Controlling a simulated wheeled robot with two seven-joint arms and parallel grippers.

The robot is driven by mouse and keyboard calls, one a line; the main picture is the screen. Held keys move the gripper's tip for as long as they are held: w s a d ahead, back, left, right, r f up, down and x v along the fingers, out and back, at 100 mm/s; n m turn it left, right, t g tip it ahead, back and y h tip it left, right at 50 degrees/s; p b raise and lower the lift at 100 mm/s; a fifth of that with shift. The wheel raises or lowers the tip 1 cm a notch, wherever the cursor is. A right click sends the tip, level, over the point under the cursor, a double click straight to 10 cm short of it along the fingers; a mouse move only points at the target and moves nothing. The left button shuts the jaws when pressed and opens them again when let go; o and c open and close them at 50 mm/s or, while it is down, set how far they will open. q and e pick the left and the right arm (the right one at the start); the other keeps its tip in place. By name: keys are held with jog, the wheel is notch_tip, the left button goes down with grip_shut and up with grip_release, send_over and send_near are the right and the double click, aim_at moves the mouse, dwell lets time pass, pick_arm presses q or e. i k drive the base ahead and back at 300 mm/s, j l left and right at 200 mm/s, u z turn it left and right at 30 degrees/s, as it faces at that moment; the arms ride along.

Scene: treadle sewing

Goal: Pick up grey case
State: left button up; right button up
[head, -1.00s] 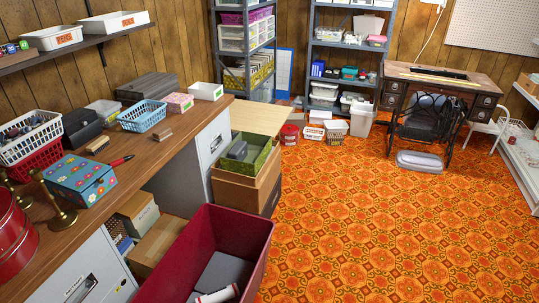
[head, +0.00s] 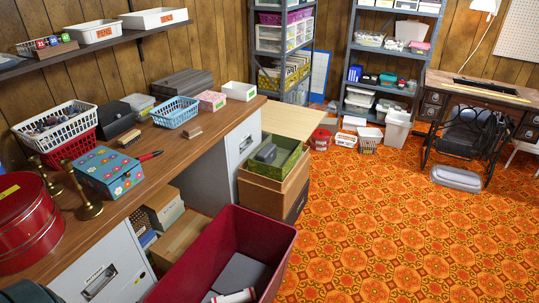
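A light grey case (head: 456,178) with rounded ends lies flat on the orange patterned floor, in front of the treadle sewing table (head: 490,88) at the right. A darker grey, ribbed case (head: 183,83) lies on the back of the long wooden desk. A flat grey item (head: 243,272) lies inside the dark red bin at the bottom. I cannot tell for sure which of these the task means; the one on the floor looks most like a grey case. Neither of my grippers is in view.
The wooden desk (head: 205,132) runs along the left, with the dark red bin (head: 270,234) and a brown box (head: 272,192) beside it. Shelving units and a grey waste bin (head: 397,130) stand at the back. The floor (head: 385,235) at the centre and right is clear.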

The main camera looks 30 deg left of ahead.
aim_at(267, 155)
jog(key=i, duration=3.9)
jog(key=u, duration=2.15)
jog(key=i+l, duration=0.05)
jog(key=l, duration=0.05)
